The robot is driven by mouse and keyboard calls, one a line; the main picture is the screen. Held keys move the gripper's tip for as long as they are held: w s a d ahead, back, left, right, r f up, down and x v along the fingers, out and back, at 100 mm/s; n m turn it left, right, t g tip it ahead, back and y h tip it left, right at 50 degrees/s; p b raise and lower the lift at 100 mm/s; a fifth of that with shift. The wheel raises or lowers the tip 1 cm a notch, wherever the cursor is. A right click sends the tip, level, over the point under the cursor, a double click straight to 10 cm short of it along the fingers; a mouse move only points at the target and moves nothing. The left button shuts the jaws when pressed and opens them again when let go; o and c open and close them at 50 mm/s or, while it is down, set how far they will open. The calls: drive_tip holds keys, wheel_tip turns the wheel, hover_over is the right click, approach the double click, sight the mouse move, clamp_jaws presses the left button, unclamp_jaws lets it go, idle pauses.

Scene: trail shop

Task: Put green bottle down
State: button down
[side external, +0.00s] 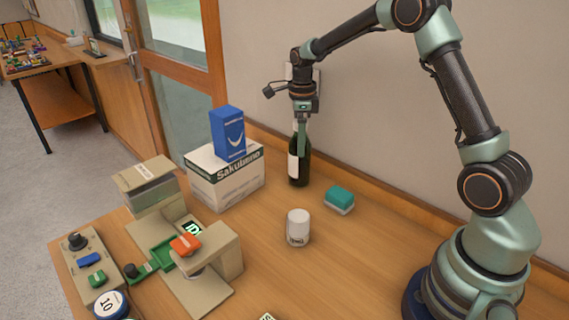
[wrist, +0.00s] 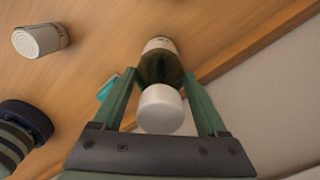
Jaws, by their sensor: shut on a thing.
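The green bottle (side external: 299,167) is dark with a pale label and stands upright at the back of the table, near the wall. Its base looks to be on or very close to the wood; I cannot tell if it touches. My gripper (side external: 301,138) is above it, fingers pointing down and shut around its upper part. In the wrist view, the fingers (wrist: 160,92) lie on both sides of the bottle (wrist: 158,68), whose white top (wrist: 160,108) faces the camera.
A teal-and-white block (side external: 340,200) and a white can (side external: 298,227) are in front of the bottle. A white carton (side external: 226,179) with a blue box (side external: 228,133) on it stands to the left. A beige machine (side external: 214,262) is at front left. Clear wood lies between them.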

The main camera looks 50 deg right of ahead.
drive_tip(key=shift+f, duration=0.2)
unclamp_jaws()
